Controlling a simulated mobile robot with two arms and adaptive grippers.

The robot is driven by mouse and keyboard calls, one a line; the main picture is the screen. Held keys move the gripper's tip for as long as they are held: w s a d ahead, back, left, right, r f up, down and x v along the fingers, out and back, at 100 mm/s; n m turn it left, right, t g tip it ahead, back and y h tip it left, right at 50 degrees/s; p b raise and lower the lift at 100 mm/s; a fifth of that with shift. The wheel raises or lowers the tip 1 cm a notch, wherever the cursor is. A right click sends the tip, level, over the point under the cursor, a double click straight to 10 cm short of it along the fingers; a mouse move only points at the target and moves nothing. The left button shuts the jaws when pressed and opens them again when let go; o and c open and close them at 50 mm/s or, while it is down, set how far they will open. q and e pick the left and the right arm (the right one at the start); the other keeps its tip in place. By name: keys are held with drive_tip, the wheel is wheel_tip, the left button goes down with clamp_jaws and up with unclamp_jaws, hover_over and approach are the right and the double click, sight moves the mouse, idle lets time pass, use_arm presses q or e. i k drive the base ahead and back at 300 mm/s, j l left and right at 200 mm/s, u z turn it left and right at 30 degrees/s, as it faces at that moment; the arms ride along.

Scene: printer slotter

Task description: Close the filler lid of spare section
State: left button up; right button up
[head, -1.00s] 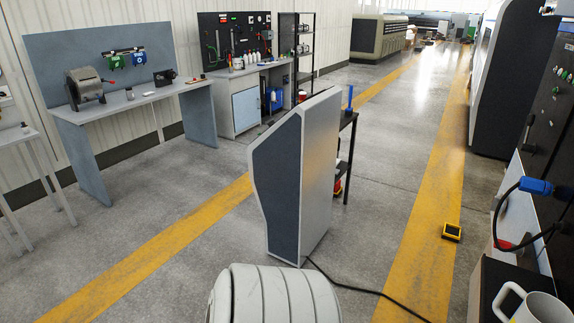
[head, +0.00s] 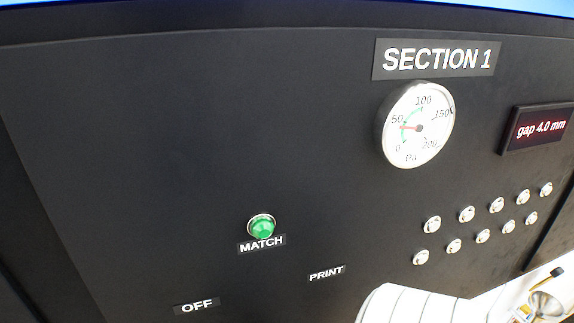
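In the head view a black machine panel labelled SECTION 1 (head: 437,60) fills most of the picture. No filler lid that I can make out shows. A small metallic fitting (head: 545,300) is partly seen at the lower right corner; I cannot tell what it is. Neither of my gripper's fingers is in view.
The panel carries a round pressure gauge (head: 417,125), a red-lettered display (head: 540,127) reading gap 4.0 mm, a green MATCH button (head: 262,226) and several silver buttons (head: 466,214). OFF (head: 196,307) and PRINT (head: 326,273) labels sit below. The panel is very close.

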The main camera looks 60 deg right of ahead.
sight(557, 271)
drive_tip(key=z, duration=0.45)
drive_tip(key=k+z, duration=0.1)
drive_tip(key=z, duration=0.85)
drive_tip(key=k+z, duration=0.1)
drive_tip(key=z, duration=0.85)
drive_tip(key=k+z, duration=0.1)
drive_tip(key=z, duration=0.35)
drive_tip(key=l+z, duration=0.1)
drive_tip(key=z, duration=0.35)
drive_tip(key=i+l+u, duration=0.2)
drive_tip(key=l, duration=0.25)
drive_tip(key=l+u, duration=0.15)
drive_tip(key=l, duration=0.25)
drive_tip(key=k, duration=0.05)
